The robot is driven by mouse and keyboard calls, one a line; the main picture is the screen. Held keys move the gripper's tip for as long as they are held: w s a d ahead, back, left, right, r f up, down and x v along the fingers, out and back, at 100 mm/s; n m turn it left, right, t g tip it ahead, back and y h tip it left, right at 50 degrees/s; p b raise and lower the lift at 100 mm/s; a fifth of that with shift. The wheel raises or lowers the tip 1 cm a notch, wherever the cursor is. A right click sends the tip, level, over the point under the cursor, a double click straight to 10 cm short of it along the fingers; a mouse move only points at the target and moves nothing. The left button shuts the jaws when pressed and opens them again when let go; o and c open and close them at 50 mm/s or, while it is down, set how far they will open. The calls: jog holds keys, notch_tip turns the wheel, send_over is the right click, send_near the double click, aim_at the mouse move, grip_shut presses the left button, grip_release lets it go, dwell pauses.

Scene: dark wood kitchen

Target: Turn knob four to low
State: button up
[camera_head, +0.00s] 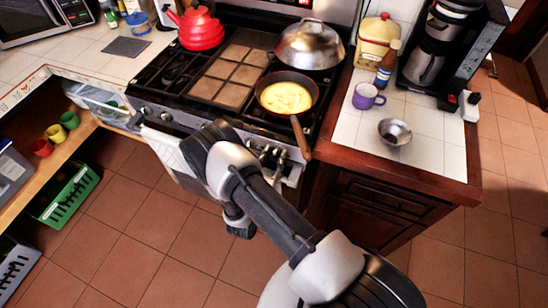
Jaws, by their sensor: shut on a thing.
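The stove (190,118) has a row of round metal knobs along its front panel. Two knobs (165,116) show left of my arm and several more (265,151) show to its right. My dark gripper (214,130) is at the front panel between these groups, partly hidden by my pale wrist. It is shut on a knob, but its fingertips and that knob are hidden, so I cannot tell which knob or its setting.
A pan with yellow food (286,97) sits on the right burners, its handle (300,138) jutting past the front edge. A domed lid (309,45) and red kettle (196,27) are behind. A purple mug (367,97) and metal bowl (394,132) stand on the right counter.

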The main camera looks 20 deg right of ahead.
jog(key=n+b, duration=0.1)
jog(key=n, duration=0.5)
jog(key=shift+n, duration=0.3)
jog(key=n+b, duration=0.1)
jog(key=n, duration=1.2)
jog(key=shift+f+n, duration=0.1)
jog(key=shift+n, duration=0.2)
jog(key=n, duration=0.5)
jog(key=shift+n, duration=0.7)
jog(key=o, duration=1.1)
